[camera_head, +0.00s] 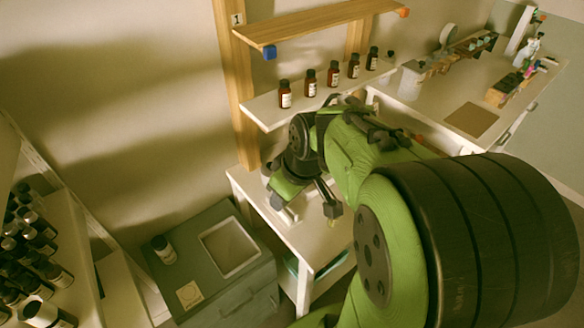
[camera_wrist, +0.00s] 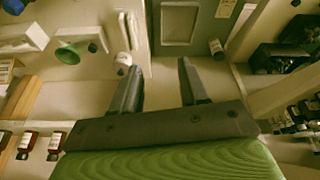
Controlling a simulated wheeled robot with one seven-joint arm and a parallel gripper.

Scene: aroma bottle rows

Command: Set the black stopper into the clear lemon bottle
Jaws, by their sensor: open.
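My gripper (camera_wrist: 156,66) is open, with nothing between its two dark fingers. In the head view my gripper (camera_head: 311,208) hangs over the white table below the shelves, partly hidden by my arm. A small pale round item (camera_wrist: 124,59) shows just beyond the left fingertip in the wrist view; I cannot tell if it is the clear lemon bottle. A small black piece (camera_head: 391,55) is at the right end of the lower shelf; it may be the black stopper, but it is too small to tell. No lemon label is readable.
Several brown bottles (camera_head: 311,83) stand in a row on the lower shelf (camera_head: 263,112). A grey cabinet (camera_head: 205,300) with a square recess and one dark bottle (camera_head: 164,250) is at lower left. Many dark bottles (camera_head: 30,240) fill the left rack. A green funnel (camera_wrist: 68,52) shows in the wrist view.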

